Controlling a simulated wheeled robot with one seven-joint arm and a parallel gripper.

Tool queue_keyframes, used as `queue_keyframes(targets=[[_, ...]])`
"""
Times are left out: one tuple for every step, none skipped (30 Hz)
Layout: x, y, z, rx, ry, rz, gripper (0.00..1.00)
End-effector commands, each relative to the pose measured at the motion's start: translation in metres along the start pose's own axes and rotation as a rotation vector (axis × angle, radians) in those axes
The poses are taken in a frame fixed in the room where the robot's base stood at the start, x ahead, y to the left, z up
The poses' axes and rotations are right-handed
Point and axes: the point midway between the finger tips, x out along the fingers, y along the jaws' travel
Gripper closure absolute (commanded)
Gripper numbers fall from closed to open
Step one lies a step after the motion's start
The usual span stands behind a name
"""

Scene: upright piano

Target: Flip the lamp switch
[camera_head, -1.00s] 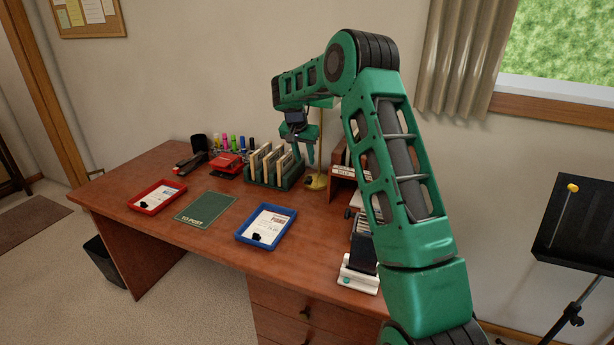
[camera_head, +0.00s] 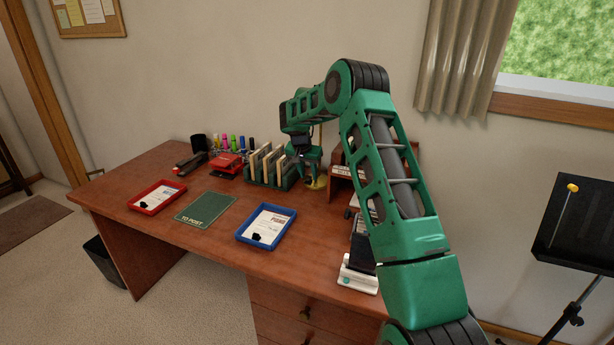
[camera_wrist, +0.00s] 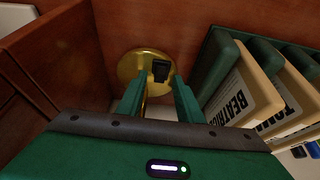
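The lamp's round brass base (camera_head: 316,184) stands on the desk between the letter rack and the small shelf, with its thin brass pole rising behind my arm. In the wrist view the brass base (camera_wrist: 129,68) carries a small black switch (camera_wrist: 161,70). The lamp's head is hidden. My gripper (camera_wrist: 157,84) points down at the base, its two green fingers apart, with the switch showing just beyond and between the tips. I cannot tell whether a fingertip touches it. In the head view my gripper (camera_head: 309,178) is low beside the lamp, partly hidden.
The green letter rack (camera_head: 257,178) with upright cards stands close to the gripper's left in the head view. A wooden shelf (camera_head: 343,170) stands close on the other side. Blue (camera_head: 265,226) and red trays (camera_head: 157,197) lie farther forward on the desk.

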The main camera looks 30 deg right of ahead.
Motion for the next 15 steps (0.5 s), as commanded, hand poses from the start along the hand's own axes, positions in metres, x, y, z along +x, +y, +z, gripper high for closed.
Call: queue_keyframes(targets=[[-0.0001, 0.0, 0.0, 0.0, 0.0, 0.0, 0.7], [-0.0001, 0.0, 0.0001, 0.0, 0.0, 0.0, 0.77], [-0.0001, 0.0, 0.0001, 0.0, 0.0, 0.0, 0.86], [-0.0001, 0.0, 0.0001, 0.0, 0.0, 0.0, 0.94], [-0.0001, 0.0, 0.0001, 0.0, 0.0, 0.0, 1.0], [-0.0002, -0.0001, 0.0001, 0.0, 0.0, 0.0, 1.0], [-0.0002, -0.0002, 0.0001, 0.0, 0.0, 0.0, 1.0], [-0.0002, -0.0002, 0.0002, 0.0, 0.0, 0.0, 1.0], [-0.0002, -0.0002, 0.0, 0.0, -0.001, 0.0, 1.0], [0.0, -0.0003, -0.0002, 0.0, -0.003, 0.0, 1.0], [0.0003, -0.0003, -0.0007, 0.001, -0.008, 0.0, 1.0], [0.0008, -0.0003, -0.0013, 0.001, -0.018, 0.0, 1.0], [0.0012, -0.0003, -0.0017, 0.002, -0.029, 0.0, 1.0], [0.0016, -0.0007, -0.0026, 0.002, -0.041, 0.0, 1.0], [0.0022, -0.0009, -0.0028, 0.002, -0.058, 0.0, 1.0]])
